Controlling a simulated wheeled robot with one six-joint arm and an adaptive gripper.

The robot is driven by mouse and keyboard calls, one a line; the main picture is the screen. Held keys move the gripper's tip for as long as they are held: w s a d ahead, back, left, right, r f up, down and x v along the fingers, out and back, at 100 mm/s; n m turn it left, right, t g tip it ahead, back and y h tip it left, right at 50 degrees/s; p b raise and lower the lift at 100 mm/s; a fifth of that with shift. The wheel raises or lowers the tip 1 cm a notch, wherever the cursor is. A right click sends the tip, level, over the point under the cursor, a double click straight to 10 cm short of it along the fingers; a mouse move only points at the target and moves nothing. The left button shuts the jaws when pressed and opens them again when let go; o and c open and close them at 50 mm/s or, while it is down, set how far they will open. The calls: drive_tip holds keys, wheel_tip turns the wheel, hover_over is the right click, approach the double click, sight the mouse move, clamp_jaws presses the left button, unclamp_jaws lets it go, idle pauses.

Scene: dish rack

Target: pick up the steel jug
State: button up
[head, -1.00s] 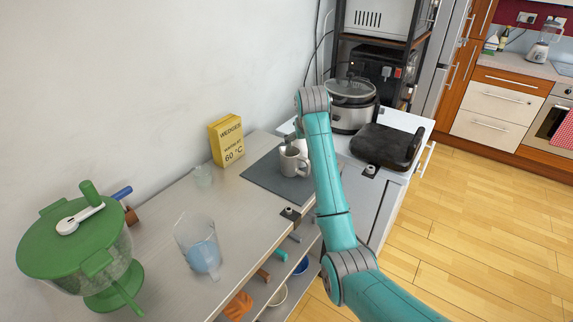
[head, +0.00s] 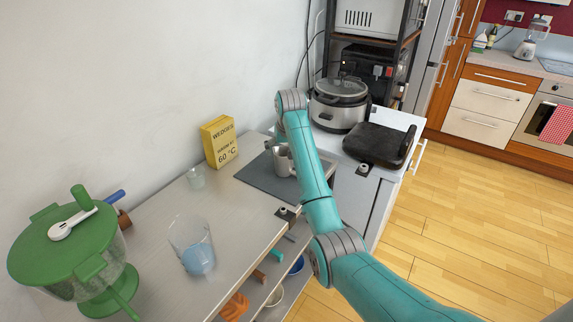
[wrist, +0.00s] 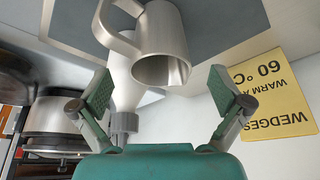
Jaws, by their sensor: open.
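The steel jug (head: 283,161), a grey metal cup with a side handle, stands on a dark grey mat (head: 255,174), partly hidden by my arm in the head view. In the upside-down wrist view, the jug (wrist: 162,45) shows its round mouth, with its handle toward the left. My gripper (wrist: 158,88) is open, its two green-padded fingers apart on either side of the view. The jug appears between and beyond the fingertips, and I see no contact. My arm mostly hides the gripper in the head view.
A white bottle with a grey cap (wrist: 124,122) is close beside the jug. A yellow box (head: 219,141) stands by the wall. A clear cup (head: 195,178), clear jug (head: 190,243) and green-lidded container (head: 68,245) are on the left. A slow cooker (head: 338,104) is behind.

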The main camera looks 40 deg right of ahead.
drive_tip(key=shift+x, duration=1.45)
drive_tip(key=shift+d, duration=0.1)
drive_tip(key=shift+c, duration=0.3)
drive_tip(key=c, duration=1.3)
drive_tip(key=shift+r, duration=0.15)
